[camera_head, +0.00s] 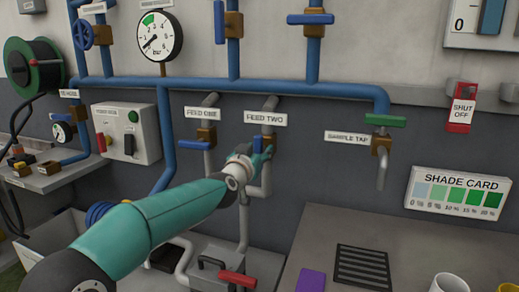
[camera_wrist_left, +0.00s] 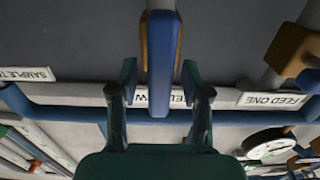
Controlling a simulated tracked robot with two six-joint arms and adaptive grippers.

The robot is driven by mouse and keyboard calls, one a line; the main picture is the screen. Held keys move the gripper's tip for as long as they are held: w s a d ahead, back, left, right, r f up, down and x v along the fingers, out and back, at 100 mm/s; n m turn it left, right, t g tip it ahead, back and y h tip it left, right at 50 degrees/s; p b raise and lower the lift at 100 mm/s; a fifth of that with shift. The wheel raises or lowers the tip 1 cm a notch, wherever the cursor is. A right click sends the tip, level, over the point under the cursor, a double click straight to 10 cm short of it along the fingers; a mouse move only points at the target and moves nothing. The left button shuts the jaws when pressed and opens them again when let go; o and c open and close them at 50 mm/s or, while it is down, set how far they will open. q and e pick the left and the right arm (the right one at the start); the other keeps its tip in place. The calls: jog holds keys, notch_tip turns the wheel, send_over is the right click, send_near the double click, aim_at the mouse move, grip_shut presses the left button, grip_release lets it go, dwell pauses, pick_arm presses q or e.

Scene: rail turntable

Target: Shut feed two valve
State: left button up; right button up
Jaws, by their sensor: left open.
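The feed two valve stands under the FEED TWO label (camera_head: 266,119) in the head view, mostly hidden by my left gripper (camera_head: 258,152). The left wrist view, which is upside down, shows its blue lever (camera_wrist_left: 164,65) and a strip of its brown body (camera_wrist_left: 144,45). My left gripper (camera_wrist_left: 159,88) is open, one finger on each side of the lever. Gaps show between the fingers and the lever, and I see no contact. The lever's end lies over the FEED TWO label in that view. My right gripper is in neither view.
The feed one valve (camera_head: 206,136) is close on the left, with a blue lever. The sample tap (camera_head: 381,150) with a green handle is at the right. Blue pipes (camera_head: 280,86) run above. Below are a red-handled part (camera_head: 238,278) and a grey bench (camera_head: 317,240).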

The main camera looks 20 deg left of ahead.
pick_arm(q)
jog(key=shift+w, duration=0.1)
grip_shut()
dwell(0.4)
